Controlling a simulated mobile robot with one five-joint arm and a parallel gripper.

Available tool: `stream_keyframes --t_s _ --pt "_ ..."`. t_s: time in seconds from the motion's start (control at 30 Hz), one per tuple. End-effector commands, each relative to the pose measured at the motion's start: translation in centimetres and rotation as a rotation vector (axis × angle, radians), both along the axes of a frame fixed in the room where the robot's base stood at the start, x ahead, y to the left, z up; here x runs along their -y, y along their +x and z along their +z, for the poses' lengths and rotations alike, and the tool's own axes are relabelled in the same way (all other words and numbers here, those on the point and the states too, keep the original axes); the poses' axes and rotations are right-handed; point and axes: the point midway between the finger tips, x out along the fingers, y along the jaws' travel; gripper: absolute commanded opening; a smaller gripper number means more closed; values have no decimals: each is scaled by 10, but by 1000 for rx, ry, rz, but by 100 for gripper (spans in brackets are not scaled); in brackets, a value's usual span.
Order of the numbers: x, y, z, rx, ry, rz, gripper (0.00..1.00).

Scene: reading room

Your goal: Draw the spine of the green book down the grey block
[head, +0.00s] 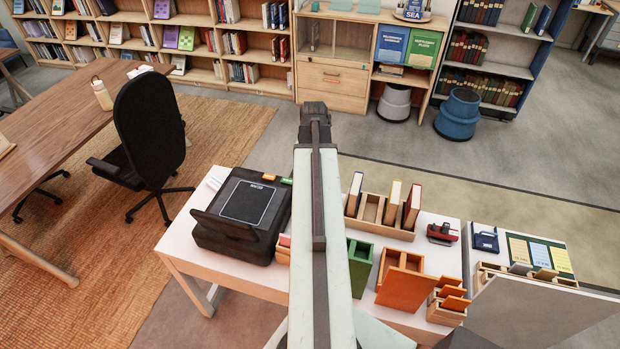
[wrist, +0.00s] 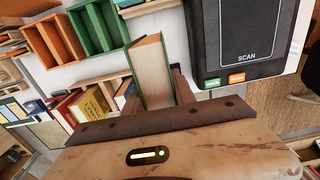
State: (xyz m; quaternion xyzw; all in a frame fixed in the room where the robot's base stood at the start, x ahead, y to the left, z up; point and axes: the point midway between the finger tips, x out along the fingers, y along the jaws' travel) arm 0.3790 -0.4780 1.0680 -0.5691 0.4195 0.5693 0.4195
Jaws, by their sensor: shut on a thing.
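My gripper (wrist: 156,92) is shut on the green book (wrist: 152,72) in the wrist view. The book's pale page edges face the camera and its green cover shows at the side. The spine is hidden. In the head view my gripper (head: 314,110) is at the end of my outstretched arm, and the book is hidden there. A dark grey bar-like block (head: 226,224) stands at the near side of the black scanner (head: 248,200); I cannot tell for sure whether it is the grey block. The scanner also shows in the wrist view (wrist: 245,35), apart from the book.
The white table (head: 440,255) holds a wooden rack (head: 372,210) with several books, a green box (head: 359,268), an orange box (head: 400,290) and a red device (head: 442,233). A black chair (head: 148,130) stands to the left. Bookshelves (head: 240,45) line the back.

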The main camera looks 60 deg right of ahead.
Motion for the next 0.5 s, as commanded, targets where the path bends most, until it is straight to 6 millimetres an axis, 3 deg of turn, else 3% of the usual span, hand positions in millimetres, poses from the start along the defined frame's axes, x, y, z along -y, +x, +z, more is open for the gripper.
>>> stream_keyframes --t_s 0.5 --pt "20 7 -31 0 0 0 0"
